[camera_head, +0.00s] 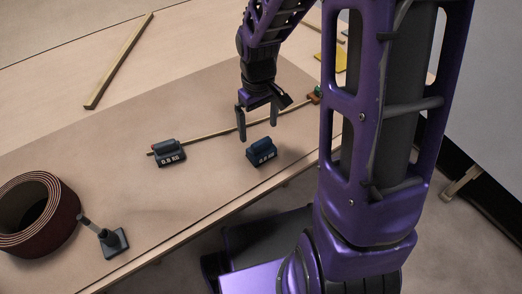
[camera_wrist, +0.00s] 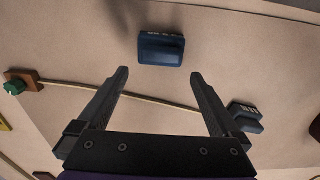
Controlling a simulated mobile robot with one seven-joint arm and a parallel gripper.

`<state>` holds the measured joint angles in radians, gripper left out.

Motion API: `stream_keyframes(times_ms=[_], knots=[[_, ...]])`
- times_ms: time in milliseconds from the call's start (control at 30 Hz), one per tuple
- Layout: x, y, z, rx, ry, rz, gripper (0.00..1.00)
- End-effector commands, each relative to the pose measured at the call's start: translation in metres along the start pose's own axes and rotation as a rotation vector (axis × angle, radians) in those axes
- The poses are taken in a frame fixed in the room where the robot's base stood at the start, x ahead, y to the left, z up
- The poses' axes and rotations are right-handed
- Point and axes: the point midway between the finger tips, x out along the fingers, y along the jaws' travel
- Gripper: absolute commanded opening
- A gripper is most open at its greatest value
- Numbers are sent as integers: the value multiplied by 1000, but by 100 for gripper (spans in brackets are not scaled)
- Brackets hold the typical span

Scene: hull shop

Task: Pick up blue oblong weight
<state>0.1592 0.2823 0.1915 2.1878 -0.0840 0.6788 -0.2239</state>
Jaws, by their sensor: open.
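The blue oblong weight (camera_head: 260,152) lies on the brown mat with pale lettering on its side. In the wrist view the blue weight (camera_wrist: 161,48) lies just beyond the fingertips, roughly centred between them. My gripper (camera_head: 257,129) points down above the mat, close to the weight, with its fingers apart. In the wrist view my gripper (camera_wrist: 159,75) is open with nothing between the fingers.
A darker grey-blue weight (camera_head: 169,154) marked 0.5 KG sits to the left, beside a thin wooden strip (camera_head: 210,133). A coiled roll (camera_head: 38,240) and a tool with a square base (camera_head: 115,243) stand at lower left. A green knob (camera_wrist: 14,87) is also near.

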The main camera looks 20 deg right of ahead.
Motion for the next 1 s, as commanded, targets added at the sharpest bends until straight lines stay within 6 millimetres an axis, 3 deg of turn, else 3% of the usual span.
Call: stream_keyframes(times_ms=[267, 533, 867, 1000], knots=[[22, 0, 3, 0, -2, 0, 100], [60, 0, 14, -1, -2, -1, 100], [67, 0, 14, 2, 2, 1, 100], [66, 0, 14, 2, 2, 1, 77]])
